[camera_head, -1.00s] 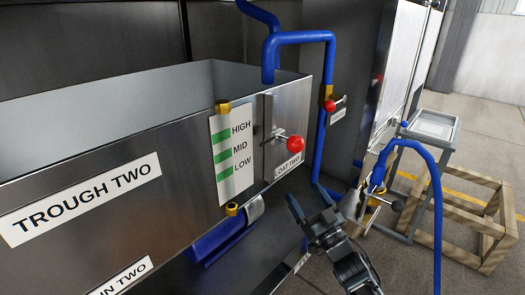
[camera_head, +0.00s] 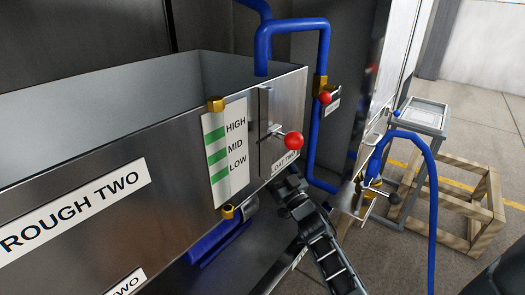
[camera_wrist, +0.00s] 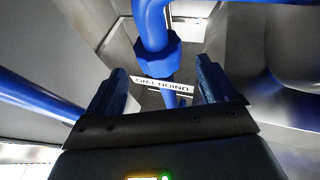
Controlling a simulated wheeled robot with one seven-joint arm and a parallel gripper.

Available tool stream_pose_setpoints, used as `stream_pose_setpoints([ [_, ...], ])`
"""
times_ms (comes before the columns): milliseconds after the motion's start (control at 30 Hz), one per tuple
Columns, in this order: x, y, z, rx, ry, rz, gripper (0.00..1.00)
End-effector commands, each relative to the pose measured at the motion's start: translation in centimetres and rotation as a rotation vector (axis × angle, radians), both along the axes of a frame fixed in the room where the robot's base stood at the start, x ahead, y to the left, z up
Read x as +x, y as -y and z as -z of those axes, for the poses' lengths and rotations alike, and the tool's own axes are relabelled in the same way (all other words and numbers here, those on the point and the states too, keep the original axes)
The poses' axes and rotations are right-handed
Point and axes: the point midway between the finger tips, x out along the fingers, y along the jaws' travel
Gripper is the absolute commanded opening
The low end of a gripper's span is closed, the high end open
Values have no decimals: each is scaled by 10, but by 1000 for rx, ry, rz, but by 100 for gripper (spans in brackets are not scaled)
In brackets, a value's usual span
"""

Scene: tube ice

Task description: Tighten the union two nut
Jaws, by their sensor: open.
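The union two nut (camera_wrist: 157,50) is a blue faceted collar on a blue pipe (camera_wrist: 152,18) in the wrist view. A white label (camera_wrist: 160,85) reading UNION TWO, upside down, is just below it in the picture. My gripper (camera_wrist: 164,72) is open, with one dark blue finger on each side of the label. The nut lies between and slightly beyond the fingertips; I see no contact. In the head view my gripper (camera_head: 285,188) is at the lower right corner of the trough, its fingertips partly hidden. I cannot make out the nut in the head view.
The steel trough two (camera_head: 80,205) fills the left, with a red-knobbed float lever (camera_head: 293,141) just above my gripper. A red-handled valve (camera_head: 325,97) is on the pipe behind. A blue hose (camera_head: 434,200), a small stand (camera_head: 420,117) and a wooden frame (camera_head: 470,205) are at right.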

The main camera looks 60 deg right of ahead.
Motion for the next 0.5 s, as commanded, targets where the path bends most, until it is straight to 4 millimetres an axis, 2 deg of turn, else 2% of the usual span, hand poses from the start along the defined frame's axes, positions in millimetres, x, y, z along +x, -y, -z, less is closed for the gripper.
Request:
stream_pose_setpoints([
  [133, 24, 17, -1, 0, 2, 1, 86],
  [200, 33, 23, -8, -1, 3, 1, 86],
  [500, 57, 39, -18, 0, 0, 1, 86],
])
